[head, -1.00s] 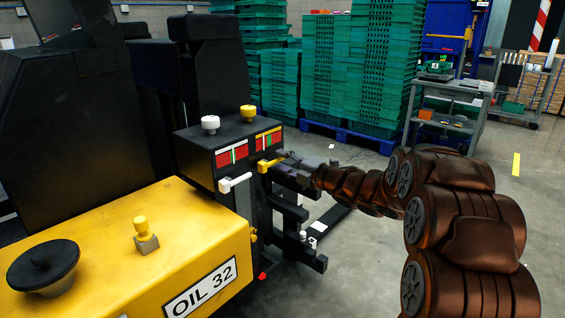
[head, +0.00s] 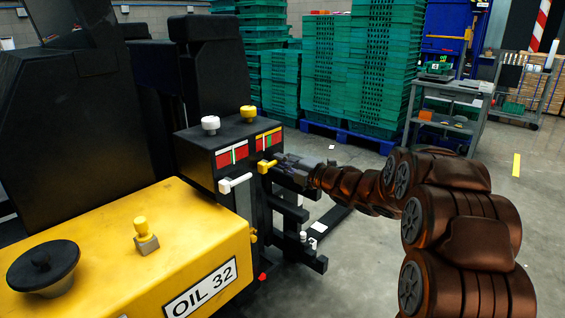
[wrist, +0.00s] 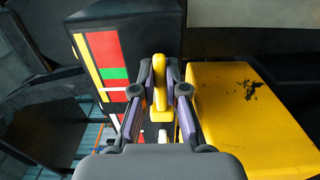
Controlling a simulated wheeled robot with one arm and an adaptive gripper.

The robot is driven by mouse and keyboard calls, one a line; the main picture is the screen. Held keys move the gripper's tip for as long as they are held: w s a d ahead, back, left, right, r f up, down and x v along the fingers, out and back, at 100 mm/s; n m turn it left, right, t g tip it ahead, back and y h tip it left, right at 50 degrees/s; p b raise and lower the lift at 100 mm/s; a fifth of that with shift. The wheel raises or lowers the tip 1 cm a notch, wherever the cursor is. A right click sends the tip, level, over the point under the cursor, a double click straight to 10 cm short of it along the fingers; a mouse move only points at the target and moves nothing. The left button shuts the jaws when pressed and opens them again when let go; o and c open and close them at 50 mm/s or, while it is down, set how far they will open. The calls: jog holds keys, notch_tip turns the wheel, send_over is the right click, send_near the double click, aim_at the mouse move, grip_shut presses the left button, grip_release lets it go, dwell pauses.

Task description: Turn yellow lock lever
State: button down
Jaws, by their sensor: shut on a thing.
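The yellow lock lever (head: 267,166) sticks out from the front of a black control box (head: 232,134), below a red, green and yellow gauge label. In the wrist view the lever (wrist: 159,82) stands between the two fingers of my gripper (wrist: 157,118). My gripper (head: 283,162) is at the lever in the head view, and its fingers are shut on it. The lower part of the lever is between the finger pads. A white lever (head: 235,183) sits to the left on the same box.
A yellow oil tank (head: 110,235) with a black cap and a yellow knob is at the left front. A white knob (head: 210,123) and a yellow knob (head: 248,112) top the box. Green crates (head: 380,70) are stacked behind.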

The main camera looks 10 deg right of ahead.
jog(key=shift+m+p, duration=0.3)
jog(key=shift+p, duration=0.05)
jog(key=shift+s+a+f+m+p, duration=0.4)
jog(key=shift+a+f+m+p, duration=0.2)
jog(key=shift+m+p, duration=2.2)
jog(key=shift+s+a+f+m+p, duration=0.45)
jog(key=shift+f+m+p, duration=0.3)
jog(key=shift+m+p, duration=2.05)
jog(key=shift+s+a+f+m+p, duration=0.35)
jog(key=shift+a+f+m+p, duration=0.3)
jog(key=shift+m+p, duration=2.15)
jog(key=shift+m, duration=0.4)
jog(key=c, duration=1.2)
grip_release()
jog(key=shift+f, duration=0.1)
